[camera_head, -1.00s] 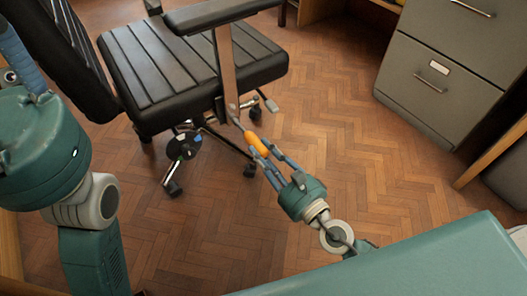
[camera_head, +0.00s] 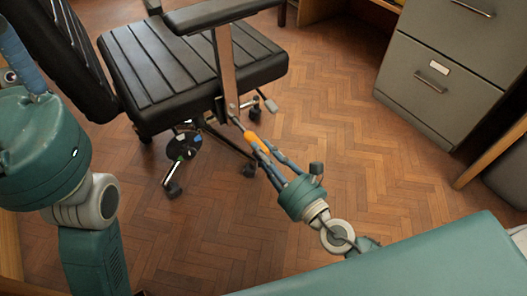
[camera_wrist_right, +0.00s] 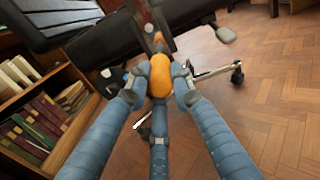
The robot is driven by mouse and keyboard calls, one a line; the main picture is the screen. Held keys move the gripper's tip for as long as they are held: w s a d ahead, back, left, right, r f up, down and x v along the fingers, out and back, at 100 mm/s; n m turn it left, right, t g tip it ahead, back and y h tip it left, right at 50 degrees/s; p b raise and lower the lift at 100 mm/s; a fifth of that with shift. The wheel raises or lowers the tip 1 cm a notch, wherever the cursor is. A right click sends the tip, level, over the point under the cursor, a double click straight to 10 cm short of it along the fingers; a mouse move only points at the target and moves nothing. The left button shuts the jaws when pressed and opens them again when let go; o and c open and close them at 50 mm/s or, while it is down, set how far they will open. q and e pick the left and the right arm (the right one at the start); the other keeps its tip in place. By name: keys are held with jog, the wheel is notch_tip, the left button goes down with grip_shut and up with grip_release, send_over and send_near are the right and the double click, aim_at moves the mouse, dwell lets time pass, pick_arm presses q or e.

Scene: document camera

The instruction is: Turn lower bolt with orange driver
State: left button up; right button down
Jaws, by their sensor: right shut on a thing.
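My right gripper (camera_head: 262,148) is shut on the orange handle of the driver (camera_head: 252,138). In the right wrist view the driver (camera_wrist_right: 160,72) sits between my blue fingers (camera_wrist_right: 159,88) and points away from me. Its shaft points at the lower end of the chair's metal armrest bracket (camera_head: 224,60). The bolt itself is too small and too covered to make out, so I cannot tell whether the tip sits in it. My left gripper (camera_head: 14,48) shows only in part at the left edge, and its fingertips are not clear.
The black office chair (camera_head: 165,70) stands on the wooden floor, with its armrest above the driver and its wheeled base below. A grey filing cabinet (camera_head: 430,105) stands at the right. A bookshelf (camera_wrist_right: 42,88) shows in the wrist view. Open floor lies around my right arm.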

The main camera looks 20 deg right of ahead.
jog(key=m, duration=0.4)
jog(key=shift+m, duration=0.4)
jog(key=shift+n, duration=0.5)
jog(key=c, duration=2.2)
grip_release()
grip_shut()
